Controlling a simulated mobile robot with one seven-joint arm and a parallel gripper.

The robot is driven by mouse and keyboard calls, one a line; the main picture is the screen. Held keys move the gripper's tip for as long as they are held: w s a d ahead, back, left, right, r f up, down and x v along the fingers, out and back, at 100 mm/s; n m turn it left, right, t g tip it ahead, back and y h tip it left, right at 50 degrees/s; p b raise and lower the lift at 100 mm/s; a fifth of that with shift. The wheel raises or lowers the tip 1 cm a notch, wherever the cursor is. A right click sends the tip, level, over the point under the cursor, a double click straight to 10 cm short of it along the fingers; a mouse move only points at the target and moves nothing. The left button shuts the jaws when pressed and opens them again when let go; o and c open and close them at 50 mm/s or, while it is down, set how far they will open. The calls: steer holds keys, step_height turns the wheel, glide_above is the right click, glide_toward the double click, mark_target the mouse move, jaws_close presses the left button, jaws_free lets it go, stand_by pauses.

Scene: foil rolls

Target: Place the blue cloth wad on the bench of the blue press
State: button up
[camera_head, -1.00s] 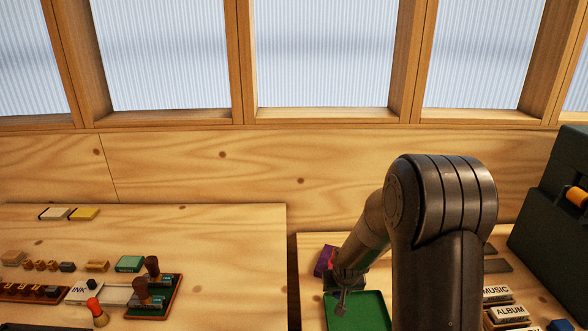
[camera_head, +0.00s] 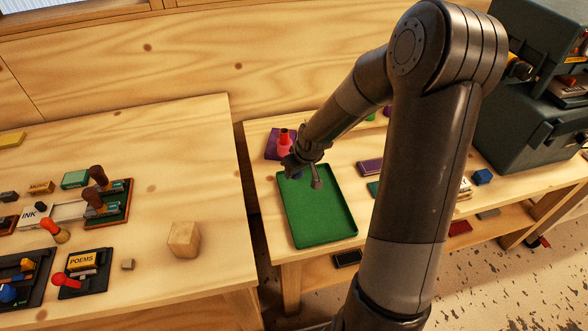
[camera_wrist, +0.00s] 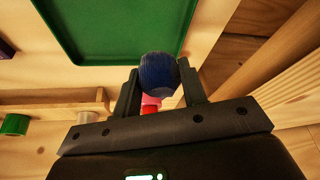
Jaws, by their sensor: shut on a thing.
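My gripper (camera_wrist: 160,85) is shut on a dark blue, rounded wad (camera_wrist: 158,72), which sits between the two fingers in the wrist view. In the head view my gripper (camera_head: 306,176) is over the far left corner of the green tray (camera_head: 335,225); the wad is mostly hidden there. At the lower left of the head view, a black press with a blue knob (camera_head: 8,293) stands on the left table, cut by the picture edge. I cannot tell for sure that it is the blue press.
A black press with a red handle and a POEMS plate (camera_head: 83,262) stands beside it. A wooden block (camera_head: 184,240) is on the left table's near right part. A gap separates the two tables. A purple item with a red top (camera_head: 284,143) is behind my gripper.

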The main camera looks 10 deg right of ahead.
steer(key=shift+r, duration=0.1)
steer(key=shift+f, duration=3.4)
steer(key=shift+f, duration=0.25)
steer(key=o, duration=1.1)
steer(key=shift+s, duration=0.1)
steer(key=v, duration=1)
steer(key=shift+d+r, duration=0.2)
steer(key=shift+r, duration=0.15)
steer(key=shift+s+r, duration=0.1)
steer(key=shift+s, duration=0.05)
